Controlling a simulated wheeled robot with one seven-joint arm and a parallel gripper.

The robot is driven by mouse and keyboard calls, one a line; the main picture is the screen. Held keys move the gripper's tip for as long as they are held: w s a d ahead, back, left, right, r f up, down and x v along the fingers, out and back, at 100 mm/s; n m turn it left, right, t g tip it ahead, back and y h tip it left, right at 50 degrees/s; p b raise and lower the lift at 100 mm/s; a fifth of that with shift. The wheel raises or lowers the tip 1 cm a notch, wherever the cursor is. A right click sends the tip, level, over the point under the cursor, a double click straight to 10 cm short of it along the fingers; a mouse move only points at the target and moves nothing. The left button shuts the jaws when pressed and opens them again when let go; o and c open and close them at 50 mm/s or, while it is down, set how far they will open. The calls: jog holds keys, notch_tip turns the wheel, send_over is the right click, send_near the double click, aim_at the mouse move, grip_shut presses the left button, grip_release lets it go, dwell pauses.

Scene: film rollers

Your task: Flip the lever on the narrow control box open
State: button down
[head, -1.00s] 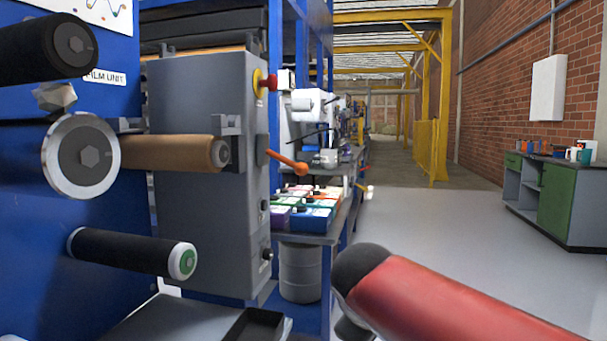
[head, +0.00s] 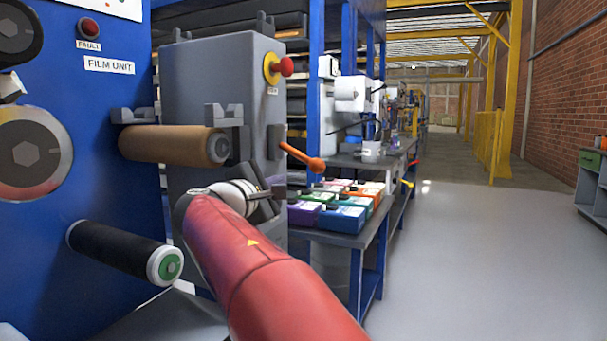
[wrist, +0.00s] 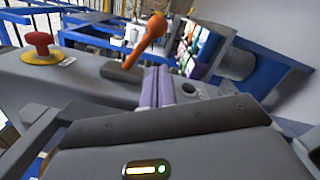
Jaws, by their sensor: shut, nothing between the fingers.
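The narrow control box (head: 215,85) is a tall grey cabinet left of centre in the head view; its grey face also shows in the wrist view (wrist: 55,85). Its orange lever (head: 302,157) sticks out from the box's right side, sloping down to a round knob. In the wrist view the lever (wrist: 145,40) rises from a dark mount, just beyond the fingers. My gripper (head: 272,190) is shut and empty beside the box, below the lever in the head view. The wrist view shows its fingers (wrist: 158,86) close together, apart from the lever. My red arm hides the box's lower part.
A red stop button (head: 284,67) on a yellow base sits above the lever. A brown roller (head: 170,145) and a black roller (head: 120,250) jut out at the left. A bench with coloured boxes (head: 340,215) stands behind. Open floor (head: 470,250) lies to the right.

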aim_at(304, 158)
jog(key=p+x, duration=0.2)
jog(key=x, duration=0.8)
jog(key=shift+p, duration=0.3)
jog(key=shift+s, duration=0.1)
